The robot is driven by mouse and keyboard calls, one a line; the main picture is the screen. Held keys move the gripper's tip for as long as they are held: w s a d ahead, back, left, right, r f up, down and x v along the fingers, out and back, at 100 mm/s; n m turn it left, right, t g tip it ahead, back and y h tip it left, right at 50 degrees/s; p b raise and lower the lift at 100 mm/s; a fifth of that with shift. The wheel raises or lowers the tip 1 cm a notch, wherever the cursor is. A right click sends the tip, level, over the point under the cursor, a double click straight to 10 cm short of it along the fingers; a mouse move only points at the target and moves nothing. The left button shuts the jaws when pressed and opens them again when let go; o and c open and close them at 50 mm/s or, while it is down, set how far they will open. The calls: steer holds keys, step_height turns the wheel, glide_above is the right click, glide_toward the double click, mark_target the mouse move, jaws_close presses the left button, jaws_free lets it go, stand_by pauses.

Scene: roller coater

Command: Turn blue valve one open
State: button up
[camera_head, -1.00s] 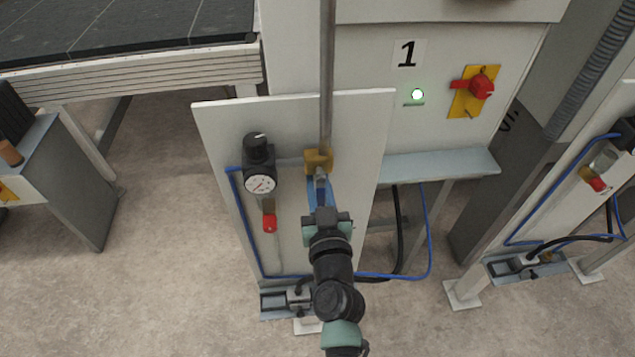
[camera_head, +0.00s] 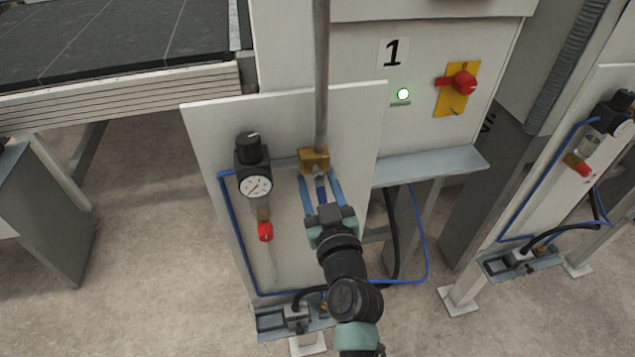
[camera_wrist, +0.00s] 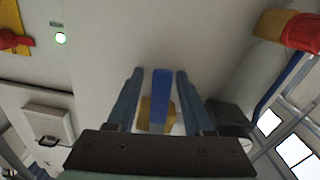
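The blue valve handle (camera_head: 321,194) points down from a brass valve body (camera_head: 314,161) on a vertical grey pipe, in front of the white panel. It is in line with the pipe. My gripper (camera_head: 318,176) is open, with its two blue-grey fingers on either side of the handle. In the wrist view the blue handle (camera_wrist: 160,98) stands between the fingers of my gripper (camera_wrist: 160,74), with a gap on each side. The brass body (camera_wrist: 145,114) shows partly behind the handle.
A pressure gauge (camera_head: 256,185) with a black knob and a red-ended fitting (camera_head: 265,231) are left of the valve. A grey ledge (camera_head: 430,166), a green light (camera_head: 403,94) and a red switch (camera_head: 463,83) are to the right. Blue hose (camera_head: 427,245) loops below.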

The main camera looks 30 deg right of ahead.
steer(key=shift+f, duration=0.1)
steer(key=shift+s+a, duration=0.1)
steer(key=shift+s, duration=0.4)
steer(key=b+v, duration=0.2)
steer(key=v, duration=1)
steer(key=shift+b, duration=0.4)
